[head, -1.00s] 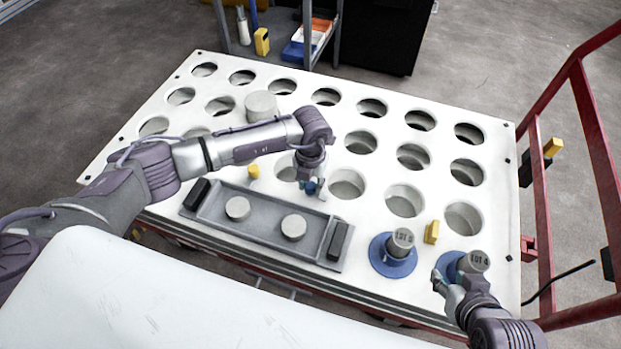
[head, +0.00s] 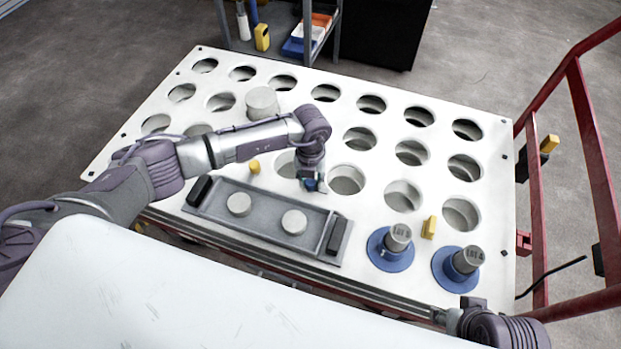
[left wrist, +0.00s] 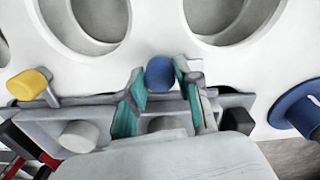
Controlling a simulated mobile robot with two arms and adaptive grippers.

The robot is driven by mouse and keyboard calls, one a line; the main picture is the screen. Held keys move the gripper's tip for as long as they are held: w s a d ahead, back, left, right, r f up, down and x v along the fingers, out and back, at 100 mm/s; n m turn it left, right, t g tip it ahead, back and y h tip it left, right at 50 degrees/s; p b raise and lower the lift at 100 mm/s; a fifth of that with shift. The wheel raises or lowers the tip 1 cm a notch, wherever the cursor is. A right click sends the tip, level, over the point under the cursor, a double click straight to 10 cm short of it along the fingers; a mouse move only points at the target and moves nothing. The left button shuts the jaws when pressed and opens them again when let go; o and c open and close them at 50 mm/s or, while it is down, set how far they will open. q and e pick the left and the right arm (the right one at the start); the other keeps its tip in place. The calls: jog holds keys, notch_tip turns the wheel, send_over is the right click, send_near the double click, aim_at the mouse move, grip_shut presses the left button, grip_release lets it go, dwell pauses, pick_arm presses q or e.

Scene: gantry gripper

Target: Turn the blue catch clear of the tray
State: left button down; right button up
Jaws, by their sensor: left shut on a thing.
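The grey tray (head: 265,232) lies on the white plate with two round grey pucks in it. The blue catch (head: 311,185) is at the tray's back edge, right of its middle. My left gripper (head: 312,183) is shut on the blue catch; in the left wrist view its round blue top (left wrist: 160,73) shows between the teal-padded fingers. How the catch's arm lies against the tray is hidden by the fingers. My right gripper (head: 440,315) is low at the front right, apart from everything on the plate; its fingers are too small to read.
A yellow catch (head: 254,167) stands at the tray's back left, and another yellow piece (head: 429,227) stands further right. Two blue-based grey cylinders (head: 398,238) (head: 465,262) stand right of the tray. The plate (head: 330,115) has many open holes. A red rail (head: 590,150) borders the right.

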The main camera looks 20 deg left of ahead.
aim_at(311, 181)
pick_arm(q)
jog(key=c, duration=0.8)
grip_release()
jog(key=shift+r, duration=0.15)
notch_tip(311, 181, up, 12)
